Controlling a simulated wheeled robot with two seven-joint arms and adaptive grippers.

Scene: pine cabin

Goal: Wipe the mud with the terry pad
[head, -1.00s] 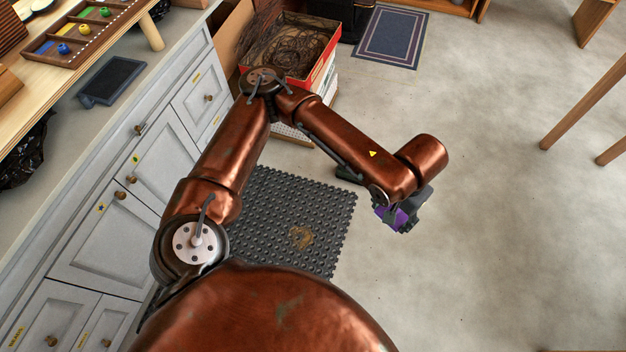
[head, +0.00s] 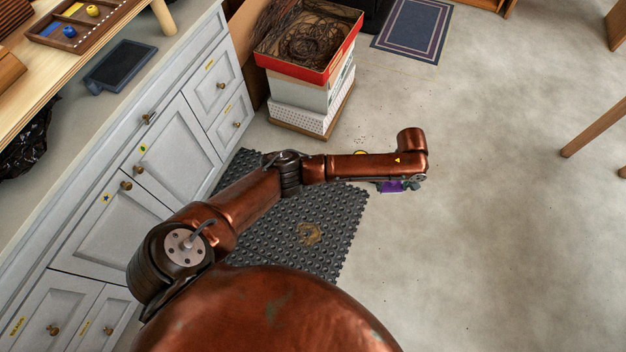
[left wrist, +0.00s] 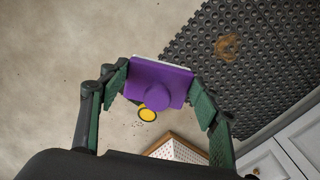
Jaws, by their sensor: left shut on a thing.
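The mud is a brown smeared patch (head: 309,233) on the dark studded mat (head: 345,225); it also shows in the left wrist view (left wrist: 228,47). The terry pad (left wrist: 165,80) is a purple block with a round knob and a pale edge. My left gripper (left wrist: 160,88) is shut on it, with a green-lined finger on each side. In the head view, the purple pad (head: 391,187) shows below the end of my left arm, partly hidden, and my left gripper (head: 410,184) is mostly covered. The pad is to the right of the mat and apart from the mud. My right gripper is not in view.
A red-rimmed box (head: 312,45) of dark tangled strands stands on stacked boxes beyond the mat. Grey cabinets (head: 125,180) line the left. A yellow round thing (left wrist: 147,114) and crumbs lie on the floor. Open concrete floor (head: 490,230) is at the right.

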